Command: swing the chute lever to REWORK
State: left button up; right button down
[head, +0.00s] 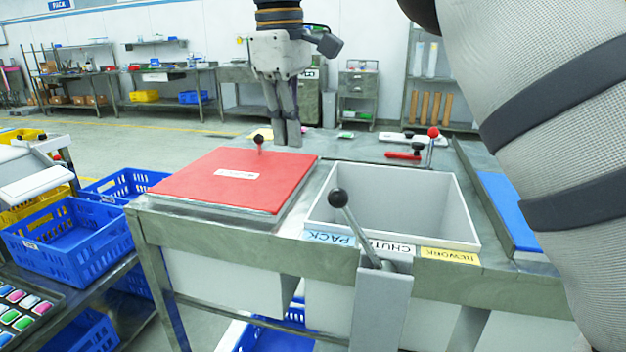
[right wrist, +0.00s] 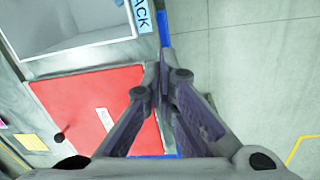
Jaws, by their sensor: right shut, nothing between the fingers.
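The chute lever (head: 353,228) is a grey rod with a black ball knob (head: 338,197), on a grey post (head: 380,305) at the front of the bench. It leans left, its knob above the blue PACK label (head: 329,238). The yellow REWORK label (head: 450,256) is right of the pivot, past a white CHUTE label (head: 392,248). My right gripper (head: 288,145) points down, shut and empty, apart from the lever. In the right wrist view its closed fingers (right wrist: 165,75) hang above the bench's front side. The lever is not visible there. My left gripper is not in view.
A white open bin (head: 455,210) lies behind the lever. A red lid (head: 225,178) with a black knob is to its left. A red-knobbed lever (head: 432,140) stands behind the bin. Blue crates (head: 65,235) fill the left. My right arm covers the right side.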

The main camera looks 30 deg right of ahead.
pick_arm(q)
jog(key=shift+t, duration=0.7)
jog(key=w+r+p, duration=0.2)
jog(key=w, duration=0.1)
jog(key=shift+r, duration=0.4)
pick_arm(e)
jog(key=s+d+f, duration=0.2)
jog(key=s+f, duration=0.1)
jog(key=f, duration=0.5)
jog(key=shift+d+f, duration=0.25)
jog(key=shift+f, duration=0.1)
